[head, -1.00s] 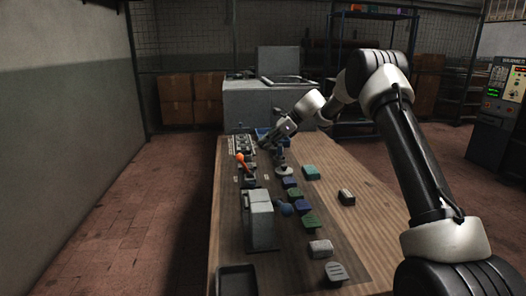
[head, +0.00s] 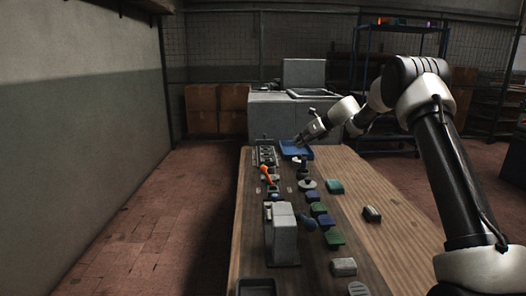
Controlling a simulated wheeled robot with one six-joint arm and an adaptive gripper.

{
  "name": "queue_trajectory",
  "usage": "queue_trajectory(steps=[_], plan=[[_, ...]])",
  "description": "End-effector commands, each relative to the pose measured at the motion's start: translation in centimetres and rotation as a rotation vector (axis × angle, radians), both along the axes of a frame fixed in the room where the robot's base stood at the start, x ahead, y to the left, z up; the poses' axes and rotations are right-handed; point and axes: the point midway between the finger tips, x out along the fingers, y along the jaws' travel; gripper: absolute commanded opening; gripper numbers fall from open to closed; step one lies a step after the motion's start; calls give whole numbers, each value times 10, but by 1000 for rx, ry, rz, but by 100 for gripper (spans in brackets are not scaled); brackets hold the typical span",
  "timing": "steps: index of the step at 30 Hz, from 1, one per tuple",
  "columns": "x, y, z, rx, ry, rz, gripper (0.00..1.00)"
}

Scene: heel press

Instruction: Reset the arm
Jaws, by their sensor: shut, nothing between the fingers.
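My arm (head: 450,170) comes in from the right and reaches over the far end of the wooden table (head: 375,240). My gripper (head: 298,141) is at its end, small in the view, close to the near edge of a blue tray (head: 297,149). The gripper is shut and holds nothing. I cannot tell its exact height above the table. The heel press (head: 283,235) is a grey block on the near left part of the table, with an orange-handled lever (head: 266,174) behind it.
Several coloured heel blocks, such as a teal one (head: 334,187) and a green one (head: 334,239), lie right of the press. A dark tray (head: 257,287) is at the near left. A grey machine (head: 287,112) stands beyond the table. The floor at left is clear.

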Motion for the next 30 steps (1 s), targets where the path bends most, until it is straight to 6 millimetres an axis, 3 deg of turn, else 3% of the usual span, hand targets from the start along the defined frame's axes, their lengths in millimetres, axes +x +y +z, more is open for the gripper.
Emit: queue_trajectory(steps=[1,4,6,8,11,12,14,15,18,21,22,27,30], plan=[[14,-19,-12,75,66,-212,0],[30,-78,1,270,167,-699,0],[20,-125,17,427,228,-1046,0],[-3,-164,30,562,273,-1324,0],[-63,-217,46,782,337,-1737,0],[-92,-233,51,865,359,-1887,0],[-140,-250,56,980,393,-2095,0],[-173,-258,58,1050,414,-2223,0],[-258,-264,60,1208,471,-2510,0],[-343,-257,59,1334,535,-2761,0],[-368,-252,58,-1326,-542,2740,0],[-502,-210,52,-1154,-573,2406,0],[-560,-184,48,-1116,-641,2292,0]])
